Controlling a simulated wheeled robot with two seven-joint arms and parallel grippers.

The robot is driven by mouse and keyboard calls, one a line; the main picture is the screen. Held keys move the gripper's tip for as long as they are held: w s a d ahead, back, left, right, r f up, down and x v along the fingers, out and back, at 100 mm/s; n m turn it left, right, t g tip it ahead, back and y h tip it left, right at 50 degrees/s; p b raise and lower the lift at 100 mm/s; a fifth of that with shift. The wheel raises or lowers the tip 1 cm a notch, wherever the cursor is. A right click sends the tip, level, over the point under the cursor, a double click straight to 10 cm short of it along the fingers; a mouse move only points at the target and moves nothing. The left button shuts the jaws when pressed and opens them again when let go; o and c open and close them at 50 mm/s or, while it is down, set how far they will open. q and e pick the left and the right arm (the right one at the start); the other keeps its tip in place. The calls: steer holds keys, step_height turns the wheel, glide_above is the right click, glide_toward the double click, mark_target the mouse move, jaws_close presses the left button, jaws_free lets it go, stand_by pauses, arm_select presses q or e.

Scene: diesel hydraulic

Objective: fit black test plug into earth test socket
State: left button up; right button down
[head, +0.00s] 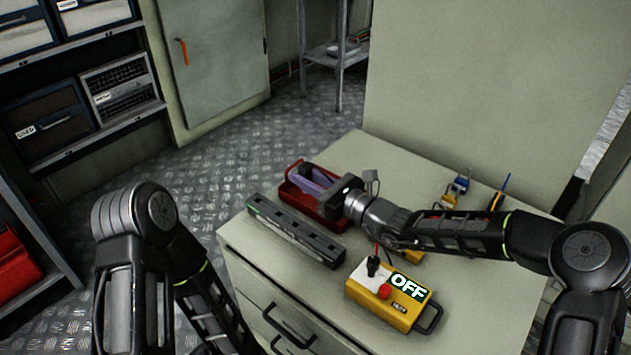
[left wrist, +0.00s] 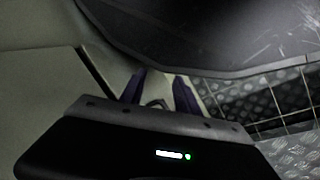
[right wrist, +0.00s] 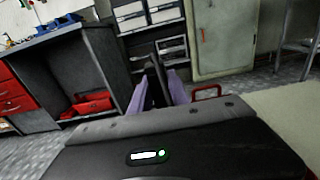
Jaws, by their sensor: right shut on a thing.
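My right gripper (head: 310,180) is over the red tray (head: 318,218) at the back left of the cabinet top. In the right wrist view its purple fingers (right wrist: 160,92) are shut on a slim black thing (right wrist: 156,72), likely the black test plug. A long dark rail (head: 295,232) with a row of recesses and a green end lies in front of the tray. I cannot tell which recess, if any, is the earth test socket. My left gripper shows only in the left wrist view (left wrist: 160,90), fingers apart, empty as far as I see.
A yellow box (head: 388,303) marked OFF, with a red button and an upright black piece, stands at the front edge. Drawers (head: 275,315) face the front.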

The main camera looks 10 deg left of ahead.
steer(key=shift+w+a, duration=0.1)
steer(key=shift+a, duration=0.4)
steer(key=shift+a, duration=0.15)
steer(key=w+a+b, duration=0.1)
steer(key=a+b, duration=0.1)
steer(key=a, duration=0.4)
steer(key=shift+w+a, duration=0.3)
steer(key=shift+a, duration=0.15)
steer(key=shift+w+a+b, duration=0.25)
steer(key=shift+a+b, duration=0.1)
steer(key=shift+a, duration=0.85)
steer(key=shift+w+a+b, duration=0.2)
steer(key=shift+a+b, duration=0.1)
steer(key=shift+a, duration=0.9)
